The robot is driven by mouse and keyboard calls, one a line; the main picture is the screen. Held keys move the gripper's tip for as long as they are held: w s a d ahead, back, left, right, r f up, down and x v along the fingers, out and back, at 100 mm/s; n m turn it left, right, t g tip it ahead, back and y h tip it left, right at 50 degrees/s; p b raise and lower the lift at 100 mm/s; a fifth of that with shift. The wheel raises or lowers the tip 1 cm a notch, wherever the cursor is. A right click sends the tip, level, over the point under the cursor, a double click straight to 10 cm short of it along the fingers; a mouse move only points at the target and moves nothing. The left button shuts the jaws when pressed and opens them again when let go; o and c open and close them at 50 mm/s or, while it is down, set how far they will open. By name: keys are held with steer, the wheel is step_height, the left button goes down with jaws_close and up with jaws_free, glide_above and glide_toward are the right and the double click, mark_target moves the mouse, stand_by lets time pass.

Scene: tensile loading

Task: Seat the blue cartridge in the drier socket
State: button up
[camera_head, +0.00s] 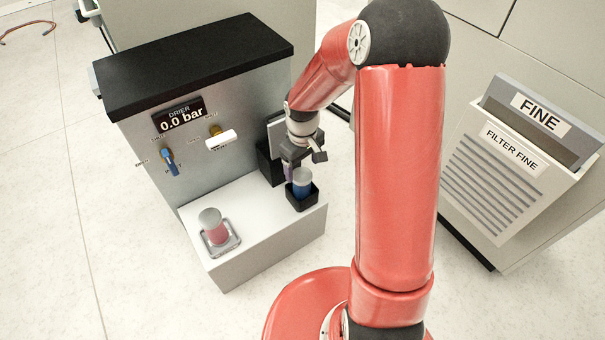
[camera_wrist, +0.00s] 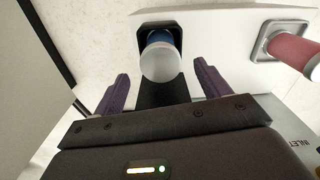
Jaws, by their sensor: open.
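The blue cartridge (camera_head: 302,186), with a pale grey top, stands upright in a black square holder (camera_head: 303,203) on the white ledge of the drier. In the wrist view its round grey cap (camera_wrist: 160,63) hides most of the blue body (camera_wrist: 158,40); the holder's rim (camera_wrist: 176,31) shows around it. My gripper (camera_head: 297,168) is at the cartridge on the panel side. Its two purple fingers (camera_wrist: 161,72) are spread to either side of the cap, apart from it, with nothing held. I cannot tell whether this holder is the drier socket.
A pink cartridge (camera_head: 215,230) stands in a grey square tray (camera_head: 231,245) on the ledge's left part. A black block (camera_head: 268,163) sits against the drier panel behind my gripper. The panel has a blue lever (camera_head: 170,161), a white handle (camera_head: 221,140) and a "0.0 bar" display (camera_head: 182,115).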

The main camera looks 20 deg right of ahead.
step_height(320, 180, up, 5)
steer(key=shift+f, duration=0.15)
steer(key=s+r+m+t, duration=0.5)
steer(key=s+r, duration=1.5)
steer(key=s, duration=0.2)
steer(key=shift+t, duration=0.3)
steer(key=shift+r+p, duration=0.15)
steer(key=shift+p, duration=0.2)
